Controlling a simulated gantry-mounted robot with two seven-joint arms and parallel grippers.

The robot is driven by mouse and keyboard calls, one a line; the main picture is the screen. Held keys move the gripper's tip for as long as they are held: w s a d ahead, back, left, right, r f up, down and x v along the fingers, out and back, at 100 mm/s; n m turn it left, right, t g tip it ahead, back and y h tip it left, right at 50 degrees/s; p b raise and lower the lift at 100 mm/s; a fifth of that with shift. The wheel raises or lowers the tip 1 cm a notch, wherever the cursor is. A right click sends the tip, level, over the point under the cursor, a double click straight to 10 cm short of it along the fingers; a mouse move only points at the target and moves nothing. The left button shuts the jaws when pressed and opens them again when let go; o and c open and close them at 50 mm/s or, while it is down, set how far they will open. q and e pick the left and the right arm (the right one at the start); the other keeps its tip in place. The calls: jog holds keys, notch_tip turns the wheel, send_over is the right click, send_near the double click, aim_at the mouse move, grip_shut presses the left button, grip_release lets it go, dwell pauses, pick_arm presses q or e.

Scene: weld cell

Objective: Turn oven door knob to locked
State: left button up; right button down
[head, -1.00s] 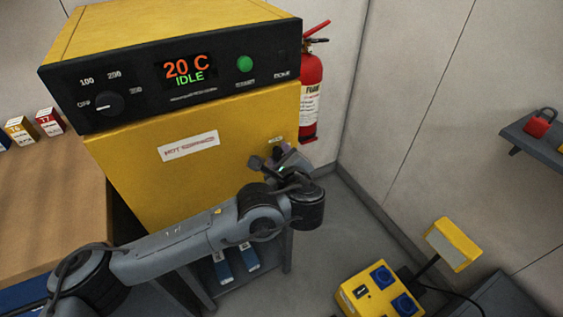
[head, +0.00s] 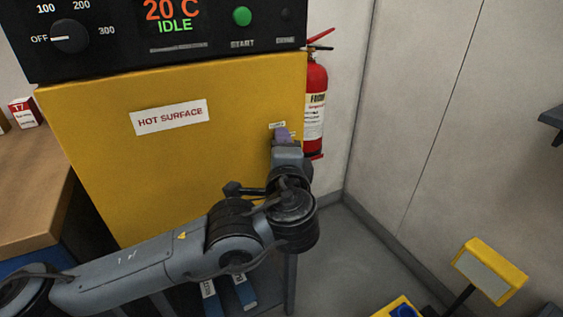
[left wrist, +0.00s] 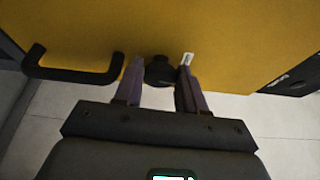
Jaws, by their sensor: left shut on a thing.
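The yellow oven door (head: 150,170) is closed, with a "HOT SURFACE" label. The door knob (left wrist: 159,71) is black and sits between my left gripper's two purple fingers in the left wrist view. My left gripper (left wrist: 161,73) is shut on the knob. In the head view my left gripper (head: 283,134) is at the door's right edge, just below a small label (head: 277,125). There the gripper hides the knob. The knob's pointing direction and the label's text cannot be read. My right gripper is not in view.
A black bar handle (left wrist: 75,75) stands out from the door beside the knob. The oven's control panel (head: 215,50) shows 20 C and IDLE, its dial (head: 70,37) near OFF. A red fire extinguisher (head: 315,100) stands close right of the oven. A wooden bench (head: 30,190) is left.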

pick_arm(q)
jog(key=shift+f+n+b, duration=0.1)
jog(key=shift+n+b, duration=0.3)
jog(key=shift+n, duration=0.1)
jog(key=o, duration=1)
jog(key=shift+s+d+p, duration=0.15)
jog(key=shift+s+p, duration=0.4)
jog(key=shift+s, duration=1.25)
jog(key=shift+s+d+p, duration=0.2)
jog(key=shift+s+p, duration=0.4)
jog(key=shift+s, duration=1.2)
jog(key=shift+s+d+p, duration=0.15)
jog(key=shift+s+p, duration=0.4)
jog(key=shift+s, duration=1.25)
